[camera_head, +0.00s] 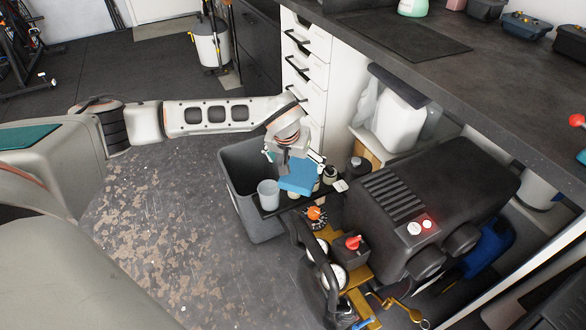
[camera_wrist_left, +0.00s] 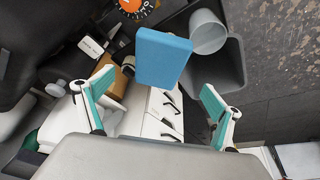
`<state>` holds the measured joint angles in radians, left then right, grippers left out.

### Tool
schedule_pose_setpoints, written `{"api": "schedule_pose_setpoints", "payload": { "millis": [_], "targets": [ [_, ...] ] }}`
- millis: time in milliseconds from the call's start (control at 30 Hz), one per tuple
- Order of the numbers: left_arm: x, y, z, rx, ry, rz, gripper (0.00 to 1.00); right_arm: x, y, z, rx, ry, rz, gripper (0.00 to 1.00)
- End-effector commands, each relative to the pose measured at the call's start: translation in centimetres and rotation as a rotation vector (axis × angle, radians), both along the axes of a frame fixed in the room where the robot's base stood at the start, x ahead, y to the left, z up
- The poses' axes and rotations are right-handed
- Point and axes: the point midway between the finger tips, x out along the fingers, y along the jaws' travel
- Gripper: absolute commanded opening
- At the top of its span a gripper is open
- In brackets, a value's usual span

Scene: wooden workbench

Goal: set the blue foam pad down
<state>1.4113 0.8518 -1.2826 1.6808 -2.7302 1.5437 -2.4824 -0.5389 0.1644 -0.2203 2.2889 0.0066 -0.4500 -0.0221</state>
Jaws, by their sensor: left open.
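The blue foam pad (camera_head: 299,176) is a flat block at the black ledge over the grey bin, and it also shows in the left wrist view (camera_wrist_left: 162,58). My left gripper (camera_head: 292,159) is just above and behind it. In the left wrist view its two teal-lined fingers are spread wide (camera_wrist_left: 157,84), with the pad ahead of them and a gap on both sides. The gripper is open and holds nothing. I cannot tell what the underside of the pad rests on. My right gripper is not in view.
A grey cup (camera_head: 268,194) stands beside the pad, with small jars (camera_head: 330,174) on its other side. The grey bin (camera_head: 262,228) is below. A black compressor (camera_head: 425,205) with gauges and an orange dial (camera_head: 316,213) stands close at right. White drawers (camera_head: 306,60) are behind.

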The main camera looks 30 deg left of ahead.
Motion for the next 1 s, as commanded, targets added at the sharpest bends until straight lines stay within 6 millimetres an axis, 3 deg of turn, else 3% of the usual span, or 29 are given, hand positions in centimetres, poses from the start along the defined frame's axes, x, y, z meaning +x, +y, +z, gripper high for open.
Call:
{"api": "schedule_pose_setpoints", "payload": {
  "millis": [33, 233, 1000],
  "targets": [
    [-0.1, -0.1, 1.9, 0.0, -0.011, 0.0, 0.93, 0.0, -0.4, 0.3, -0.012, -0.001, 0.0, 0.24],
    [-1.2, -0.4, 3.5, -0.001, -0.004, -0.001, 0.93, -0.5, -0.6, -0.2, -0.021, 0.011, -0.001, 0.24],
    [-1.6, -0.4, 3.6, -0.001, 0.003, 0.0, 0.93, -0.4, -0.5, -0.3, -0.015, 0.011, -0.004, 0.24]
  ]
}}
